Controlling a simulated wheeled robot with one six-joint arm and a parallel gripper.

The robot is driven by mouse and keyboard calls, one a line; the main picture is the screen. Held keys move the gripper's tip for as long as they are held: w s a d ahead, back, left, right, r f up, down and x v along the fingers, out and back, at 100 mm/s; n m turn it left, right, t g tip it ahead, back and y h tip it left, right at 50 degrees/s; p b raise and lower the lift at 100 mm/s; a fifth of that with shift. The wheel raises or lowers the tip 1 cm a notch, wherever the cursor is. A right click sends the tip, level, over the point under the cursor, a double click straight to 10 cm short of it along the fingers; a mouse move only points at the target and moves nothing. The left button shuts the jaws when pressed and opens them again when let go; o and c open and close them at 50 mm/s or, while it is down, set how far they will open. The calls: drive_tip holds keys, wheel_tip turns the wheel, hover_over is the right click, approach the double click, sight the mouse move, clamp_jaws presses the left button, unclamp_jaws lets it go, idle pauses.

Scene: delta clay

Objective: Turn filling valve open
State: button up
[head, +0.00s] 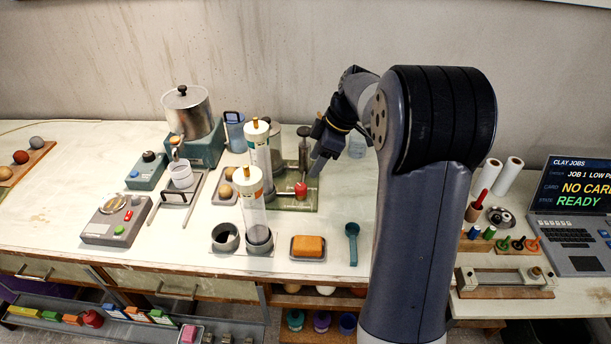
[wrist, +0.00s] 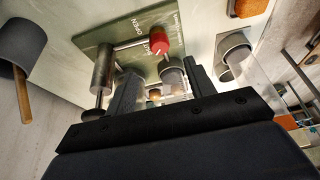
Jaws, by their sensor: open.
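The filling valve shows as a red knob (head: 300,189) on a green plate (head: 289,203) at the middle of the bench. In the wrist view the red knob (wrist: 160,40) sits beside printed words on the plate, one of which reads OPEN. My gripper (head: 318,160) is above and slightly right of the knob, apart from it. In the wrist view my gripper (wrist: 163,88) is open, with its two dark fingers spread and the knob beyond their tips. Nothing is held. Which way the valve is set is not clear.
A metal-topped press post (head: 304,140) stands behind the knob. Clear cylinders (head: 251,205) stand close on the left. An orange sponge (head: 308,246) in a tray and a teal scoop (head: 352,240) lie in front. The bench right of the plate is mostly clear.

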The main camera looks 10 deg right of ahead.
sight(301, 186)
drive_tip(key=p+x, duration=0.1)
drive_tip(key=x, duration=0.8)
drive_tip(key=shift+c, duration=0.3)
drive_tip(key=c, duration=0.9)
